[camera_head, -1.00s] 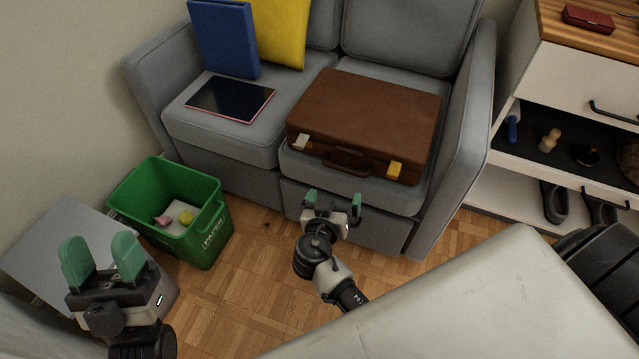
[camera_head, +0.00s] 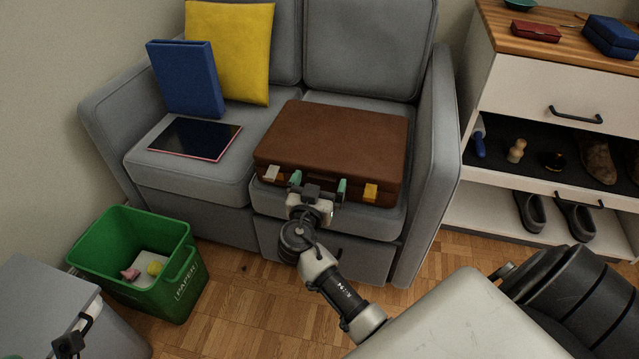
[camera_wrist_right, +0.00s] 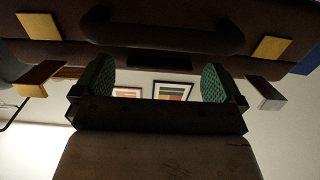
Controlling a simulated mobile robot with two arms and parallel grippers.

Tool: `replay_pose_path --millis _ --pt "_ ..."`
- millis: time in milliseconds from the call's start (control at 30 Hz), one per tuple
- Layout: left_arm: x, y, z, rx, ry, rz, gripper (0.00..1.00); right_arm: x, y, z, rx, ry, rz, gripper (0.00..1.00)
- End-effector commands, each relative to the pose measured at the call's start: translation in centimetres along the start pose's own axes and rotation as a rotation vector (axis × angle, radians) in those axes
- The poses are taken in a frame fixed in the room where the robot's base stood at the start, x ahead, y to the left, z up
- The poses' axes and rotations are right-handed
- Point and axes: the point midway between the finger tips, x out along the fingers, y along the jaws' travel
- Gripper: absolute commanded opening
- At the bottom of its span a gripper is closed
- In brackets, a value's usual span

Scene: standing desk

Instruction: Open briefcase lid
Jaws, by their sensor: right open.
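The brown briefcase (camera_head: 335,145) lies shut and flat on the right seat of the grey sofa. Its front side carries a latch at the left (camera_head: 271,173) and a yellow latch at the right (camera_head: 370,191). My right gripper (camera_head: 318,187) is open in front of the briefcase's front side, between the latches, and hides most of the handle. In the right wrist view the dark handle (camera_wrist_right: 160,36) shows beyond the open green fingers (camera_wrist_right: 158,82), with nothing between them. Both latch flaps stick out from the case there. Only a small part of my left arm shows at the lower left.
A black tablet (camera_head: 195,139), a blue binder-like object (camera_head: 184,78) and a yellow cushion (camera_head: 230,50) are on the sofa's left. A green paper bin (camera_head: 125,245) stands on the floor. A shelf unit (camera_head: 540,85) stands at the right.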

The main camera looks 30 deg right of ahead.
Motion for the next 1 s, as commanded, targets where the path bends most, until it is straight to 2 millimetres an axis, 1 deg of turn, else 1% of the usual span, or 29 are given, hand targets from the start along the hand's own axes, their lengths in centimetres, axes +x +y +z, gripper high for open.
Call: replay_pose_path --millis 100,333,367,800,1000 --pt "-0.09 0.01 0.03 0.0 -0.001 0.0 0.53 0.53 0.03 -0.01 0.0 0.0 0.001 1.0" --pt "-0.09 0.01 0.04 0.0 -0.001 0.0 0.53 0.58 0.03 -0.01 0.0 0.0 0.001 1.0" --pt "-0.09 0.01 0.04 -0.001 -0.001 0.0 0.53 0.58 0.03 -0.01 0.0 0.0 0.001 0.98" --pt "-0.1 0.01 0.06 0.0 -0.002 0.0 0.53 0.54 0.02 0.01 0.0 -0.001 0.0 0.32" --pt "0.09 0.0 0.02 0.0 -0.002 0.0 0.53 0.54 0.02 -0.14 0.0 -0.004 0.001 0.32"
